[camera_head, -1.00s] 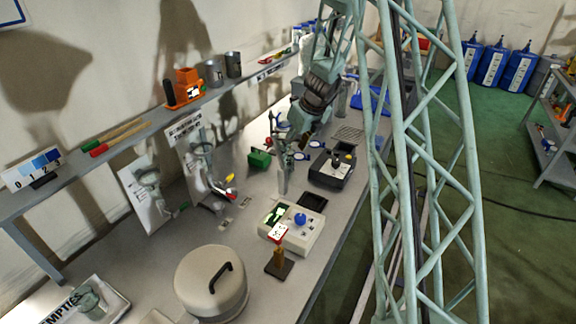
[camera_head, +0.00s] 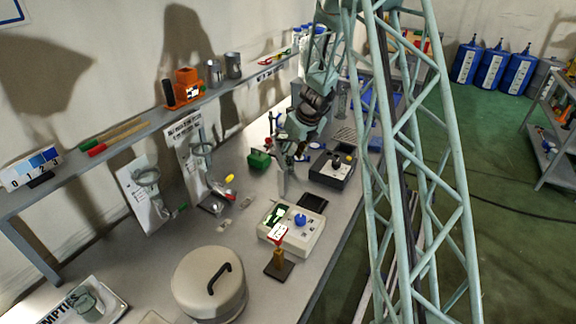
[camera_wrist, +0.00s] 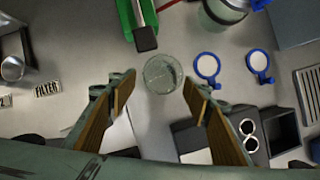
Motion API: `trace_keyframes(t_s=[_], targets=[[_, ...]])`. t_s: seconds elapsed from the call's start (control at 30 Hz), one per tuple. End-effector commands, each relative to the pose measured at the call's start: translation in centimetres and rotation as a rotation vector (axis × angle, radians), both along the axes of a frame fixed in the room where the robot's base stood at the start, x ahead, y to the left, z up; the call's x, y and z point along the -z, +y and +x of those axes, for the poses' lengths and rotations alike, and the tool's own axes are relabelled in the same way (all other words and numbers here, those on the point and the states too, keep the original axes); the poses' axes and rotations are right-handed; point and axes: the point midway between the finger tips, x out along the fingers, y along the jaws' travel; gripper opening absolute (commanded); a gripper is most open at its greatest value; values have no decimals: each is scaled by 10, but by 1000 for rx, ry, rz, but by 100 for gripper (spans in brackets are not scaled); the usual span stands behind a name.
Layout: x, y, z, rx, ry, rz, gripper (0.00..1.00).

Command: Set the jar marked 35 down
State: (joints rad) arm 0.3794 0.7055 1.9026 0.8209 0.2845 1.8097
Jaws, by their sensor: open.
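My gripper (camera_wrist: 160,82) is open, with its two tan-padded fingers spread apart in the wrist view. A clear round glass jar (camera_wrist: 163,74) shows just past and between the fingertips, with its round rim toward the camera. A gap shows on both sides of it. I cannot read any number on it, nor tell whether its base rests on the bench. In the head view my gripper (camera_head: 291,152) is low over the middle of the bench, and the jar cannot be made out there.
A green block (camera_head: 259,160) lies left of my gripper; a black device (camera_head: 332,168) stands right. Two blue-rimmed discs (camera_wrist: 207,66) lie beside the jar.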

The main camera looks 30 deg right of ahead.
Motion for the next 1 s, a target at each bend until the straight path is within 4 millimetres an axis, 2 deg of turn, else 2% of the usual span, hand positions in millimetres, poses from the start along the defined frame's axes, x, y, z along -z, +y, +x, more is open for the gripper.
trace_keyframes(t_s=[0.43,1.0], targets=[[41,2,16,0,1,1,45],[45,2,18,0,0,0,45]])
